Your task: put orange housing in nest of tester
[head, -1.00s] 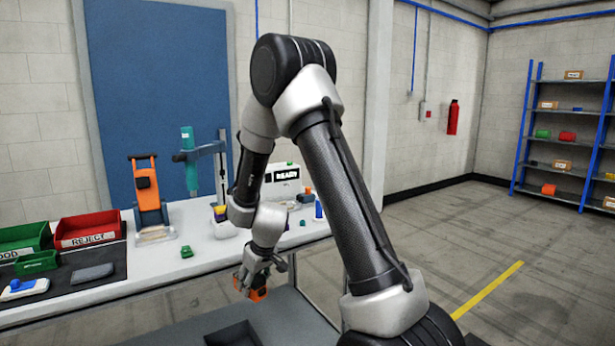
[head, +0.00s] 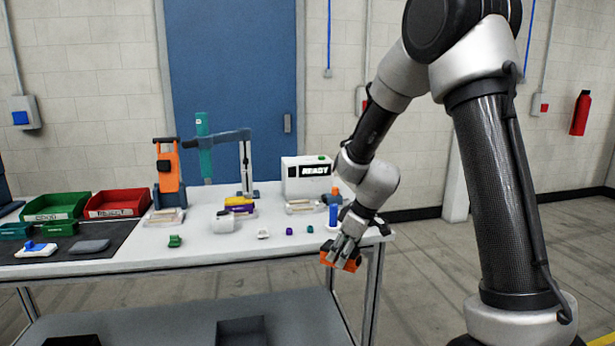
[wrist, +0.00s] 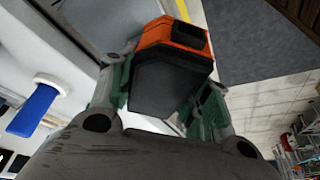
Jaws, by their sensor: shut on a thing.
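My gripper (head: 345,247) is shut on the orange housing (head: 337,260) and holds it at the front right edge of the white table. In the wrist view the orange housing (wrist: 172,36) sits between the green-grey fingers, with a dark grey face toward the camera. The tester (head: 305,175) is a white box with a READY display at the back right of the table. A clear-sided, pale tray-like part (head: 302,207) lies in front of it; I cannot tell its details. The housing is apart from the tester.
A blue upright post (head: 333,214) stands close beside my gripper, also seen in the wrist view (wrist: 35,108). Small purple, white and green parts lie along the table front.

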